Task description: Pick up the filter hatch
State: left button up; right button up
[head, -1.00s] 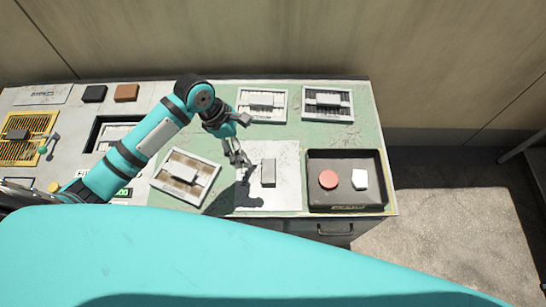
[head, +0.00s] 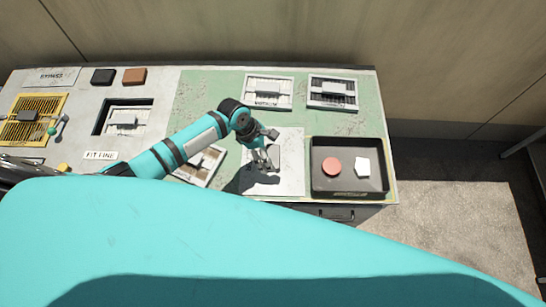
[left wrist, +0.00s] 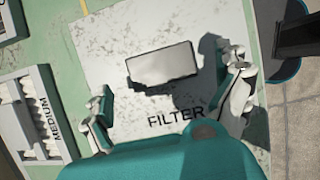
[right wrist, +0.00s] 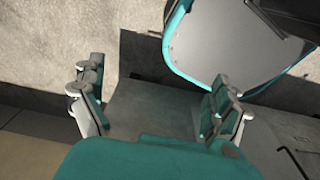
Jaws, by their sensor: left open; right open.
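The filter hatch is a pale square plate (head: 287,180) marked FILTER, lying on the green part of the bench. It fills much of the left wrist view (left wrist: 120,40). A grey block-shaped handle (left wrist: 162,68) stands on it, mostly hidden by my gripper in the head view. My left gripper (head: 266,163) is open above the plate. In the left wrist view its fingers (left wrist: 170,78) are spread, one to each side of the handle and nearer the camera; no contact shows. My right gripper (right wrist: 157,85) is open and empty, away from the bench over the floor.
A dark tray (head: 347,190) with a red disc (head: 332,166) and a white piece (head: 363,167) stands right of the plate. Two framed filters (head: 267,92) (head: 333,93) lie behind. A third filter (head: 203,163), marked MEDIUM, is partly under my left arm. A recessed opening (head: 100,122) is further left.

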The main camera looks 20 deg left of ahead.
aim_at(273, 156)
pick_arm(q)
jog(key=x, duration=0.3)
jog(key=shift+f, duration=0.2)
jog(key=c, duration=1.4)
